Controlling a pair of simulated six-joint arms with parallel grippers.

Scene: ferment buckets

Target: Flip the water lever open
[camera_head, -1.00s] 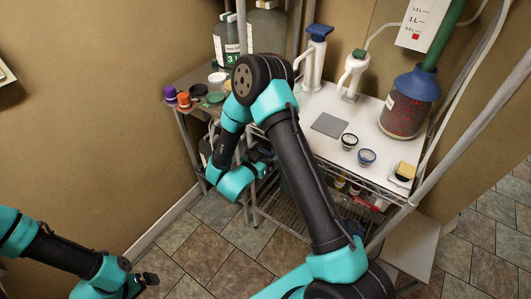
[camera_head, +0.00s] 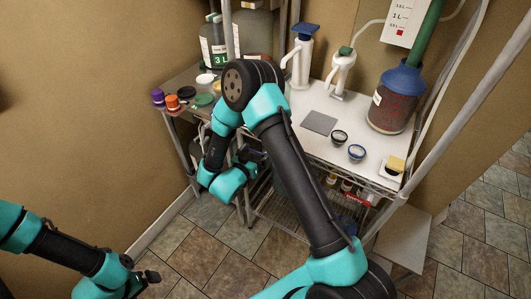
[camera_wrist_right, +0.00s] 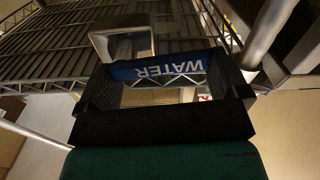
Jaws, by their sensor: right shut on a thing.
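The water lever (camera_wrist_right: 157,69) is a blue bar with white WATER lettering, upside down in the right wrist view. It lies across the space between the fingers of my right gripper (camera_wrist_right: 167,80), which is shut on it. A pale square-framed fitting (camera_wrist_right: 122,36) sits just beyond the lever. In the head view my right gripper (camera_head: 251,158) is low by the front of the metal rack, and my arm hides much of that area; I cannot make out the lever there. My left gripper (camera_head: 148,278) is at the lower left, over the floor and away from the rack; its jaw opening is unclear.
A white worktop (camera_head: 290,118) holds a blue-topped bucket (camera_head: 393,98), two pump bottles (camera_head: 301,58) (camera_head: 341,73), small bowls (camera_head: 357,152) and a yellow sponge (camera_head: 396,163). Caps (camera_head: 172,102) stand on the left shelf. The wire shelf (camera_head: 287,212) lies below. Floor at the left is clear.

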